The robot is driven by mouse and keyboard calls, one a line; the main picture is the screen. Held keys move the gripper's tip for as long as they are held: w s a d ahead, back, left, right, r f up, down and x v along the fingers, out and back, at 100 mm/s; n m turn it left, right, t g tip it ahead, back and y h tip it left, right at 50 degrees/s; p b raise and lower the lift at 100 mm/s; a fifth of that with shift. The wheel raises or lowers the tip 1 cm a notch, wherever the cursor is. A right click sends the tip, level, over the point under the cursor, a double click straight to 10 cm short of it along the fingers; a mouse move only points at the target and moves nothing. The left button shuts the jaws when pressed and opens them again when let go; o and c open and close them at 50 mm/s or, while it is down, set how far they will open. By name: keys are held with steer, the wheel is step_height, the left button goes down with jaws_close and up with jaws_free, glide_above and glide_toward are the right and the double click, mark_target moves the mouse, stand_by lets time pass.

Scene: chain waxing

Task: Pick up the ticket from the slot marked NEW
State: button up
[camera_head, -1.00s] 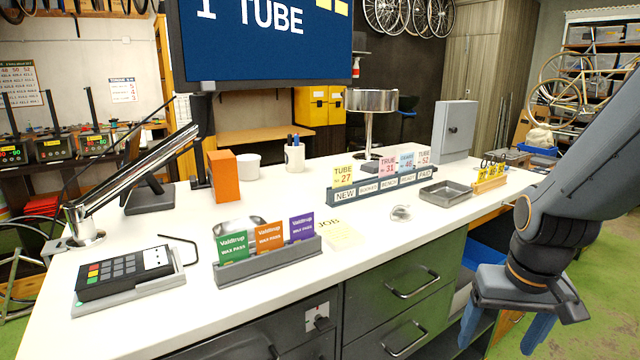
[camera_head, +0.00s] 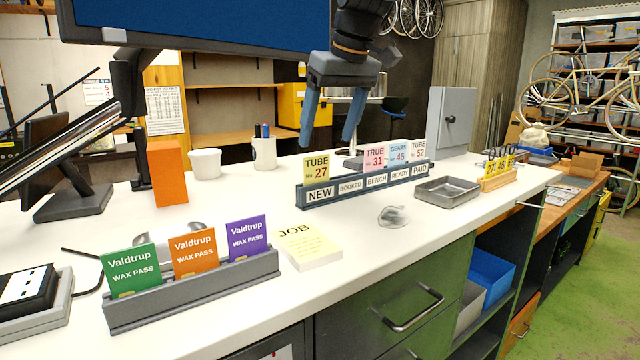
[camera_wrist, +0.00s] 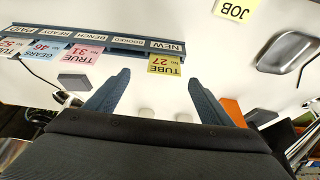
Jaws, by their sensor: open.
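The yellow ticket reading TUBE 27 (camera_head: 317,168) stands upright in the slot marked NEW (camera_head: 319,194), at the left end of the dark grey ticket rack (camera_head: 365,189). In the wrist view the same ticket (camera_wrist: 164,65) shows upside down, beyond the fingertips and between their lines. My gripper (camera_head: 330,140) is open and empty, pointing down above and slightly behind the rack. Its two blue fingers also show in the wrist view (camera_wrist: 158,82). Neither finger visibly touches the ticket.
Pink, blue and another pink ticket (camera_head: 418,150) stand further right in the rack. A metal tray (camera_head: 447,192) lies right of it. A yellow JOB pad (camera_head: 310,246), a wax pass holder (camera_head: 195,290) and an orange box (camera_head: 170,172) are to the left. The monitor (camera_head: 200,22) overhangs the counter.

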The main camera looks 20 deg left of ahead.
mark_target(317, 157)
steer(key=x, duration=0.2)
steer(key=p+x, duration=0.1)
steer(key=x, duration=0.2)
steer(key=a+x, duration=0.1)
steer(key=x, duration=0.1)
steer(key=shift+s+f+p, duration=0.1)
steer(key=shift+s+p, duration=0.15)
steer(key=shift+p, duration=0.1)
steer(key=c, duration=1.1)
